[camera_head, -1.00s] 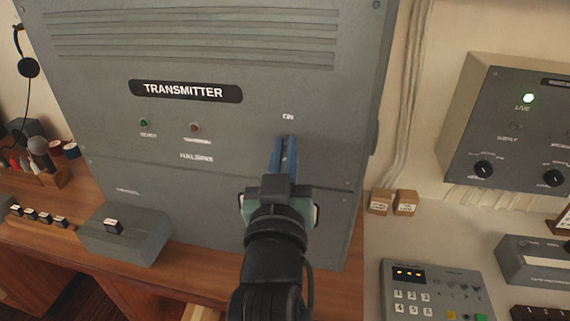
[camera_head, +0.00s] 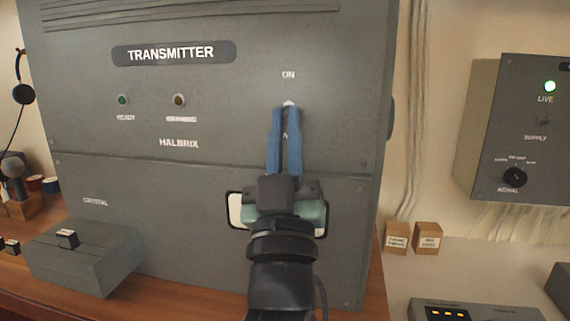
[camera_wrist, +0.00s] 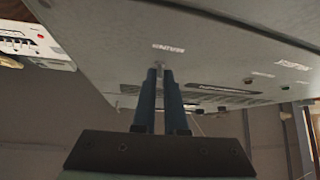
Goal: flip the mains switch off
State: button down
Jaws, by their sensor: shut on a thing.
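The grey transmitter cabinet (camera_head: 215,185) fills the middle of the head view. A white "ON" label (camera_head: 288,75) is on its right side. Just below the label, the pale tip of the mains switch (camera_head: 288,104) shows between my fingertips. My gripper (camera_head: 287,112) has its two blue fingers shut on this switch, hiding most of it, so I cannot tell its exact tilt. In the wrist view my gripper (camera_wrist: 162,72) meets the cabinet face (camera_wrist: 200,40) from below; a small pale bit of the switch shows at the fingertips.
A green "READY" lamp (camera_head: 123,100) and a brown lamp (camera_head: 179,100) sit left of the switch. A grey crystal box (camera_head: 85,255) stands at lower left. A wall box (camera_head: 520,130) with a lit green "LIVE" lamp (camera_head: 550,87) and small cartons (camera_head: 428,238) are right.

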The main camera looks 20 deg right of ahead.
jog(key=shift+w+d+f+n+t+b, duration=0.1)
jog(key=shift+f+n+t+b, duration=0.2)
jog(key=shift+b, duration=0.45)
jog(key=shift+w+n+t+b, duration=0.1)
jog(key=shift+t+b, duration=0.3)
jog(key=shift+b, duration=0.3)
jog(key=c, duration=1)
grip_release()
jog(key=shift+o, duration=0.2)
jog(key=b+v, duration=0.5)
jog(key=v, duration=0.8)
